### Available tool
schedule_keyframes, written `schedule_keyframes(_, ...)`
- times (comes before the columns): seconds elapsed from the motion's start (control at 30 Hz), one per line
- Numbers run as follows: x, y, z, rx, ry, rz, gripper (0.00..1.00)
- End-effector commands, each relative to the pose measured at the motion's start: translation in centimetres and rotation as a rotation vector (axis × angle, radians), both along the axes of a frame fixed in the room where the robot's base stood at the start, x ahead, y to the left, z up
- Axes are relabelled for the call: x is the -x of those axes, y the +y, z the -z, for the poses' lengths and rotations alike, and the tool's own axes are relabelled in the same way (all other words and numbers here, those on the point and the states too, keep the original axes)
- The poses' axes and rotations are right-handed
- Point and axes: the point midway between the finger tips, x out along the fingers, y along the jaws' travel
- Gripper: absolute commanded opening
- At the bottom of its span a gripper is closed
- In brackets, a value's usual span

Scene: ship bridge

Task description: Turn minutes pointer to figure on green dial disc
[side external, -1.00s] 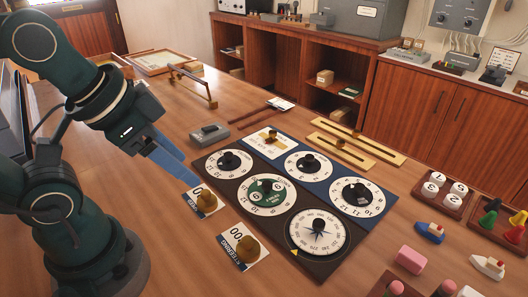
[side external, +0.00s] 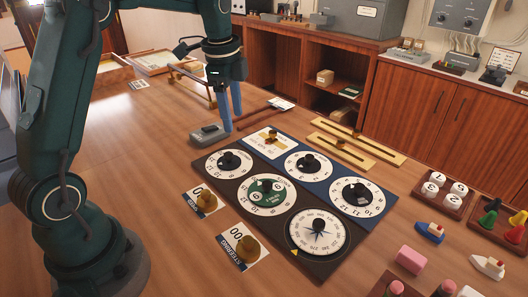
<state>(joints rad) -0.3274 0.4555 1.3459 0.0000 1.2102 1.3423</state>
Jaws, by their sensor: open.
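The dial with the green disc (side external: 266,193) lies in the dark panel at the middle of the table. A card with large figures (side external: 203,199) and a brass weight lies just left of the panel. A second such card marked STEERING (side external: 242,247) lies in front of it. My gripper (side external: 231,122) points down with its blue fingers a little apart and empty. It is behind the panel, by the grey box-like device (side external: 209,134), away from the green disc.
Other dials (side external: 318,232) with black knobs surround the green one. Brass rulers (side external: 352,144) lie behind the panel. Number discs in a tray (side external: 445,191), toy boats (side external: 430,232) and a pink block (side external: 411,260) stand at the right. The table's left front is clear.

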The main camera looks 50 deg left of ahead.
Motion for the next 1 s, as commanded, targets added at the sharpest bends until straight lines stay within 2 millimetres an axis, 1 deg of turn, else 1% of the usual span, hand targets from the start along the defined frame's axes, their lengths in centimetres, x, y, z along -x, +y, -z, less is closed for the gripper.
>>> schedule_keyframes(0.03, -0.3, 0.9, 1.4, 0.010, 0.029, -0.015, 0.59)
schedule_keyframes(0.1, -0.5, 1.7, 2.9, 0.020, 0.058, -0.037, 0.59)
schedule_keyframes(0.2, -0.3, 2.4, 4.6, 0.035, 0.095, -0.060, 0.59)
schedule_keyframes(0.43, 0.2, 2.9, 6.9, 0.049, 0.126, -0.078, 0.59)
schedule_keyframes(0.6, 0.3, 2.8, 9.1, 0.049, 0.126, -0.078, 0.59)
schedule_keyframes(0.7, 0.2, 2.8, 10.1, 0.049, 0.124, -0.077, 0.59)
schedule_keyframes(0.8, 0.2, 2.8, 10.5, 0.048, 0.123, -0.077, 0.59)
schedule_keyframes(1.0, 0.2, 2.8, 10.6, 0.047, 0.121, -0.077, 0.59)
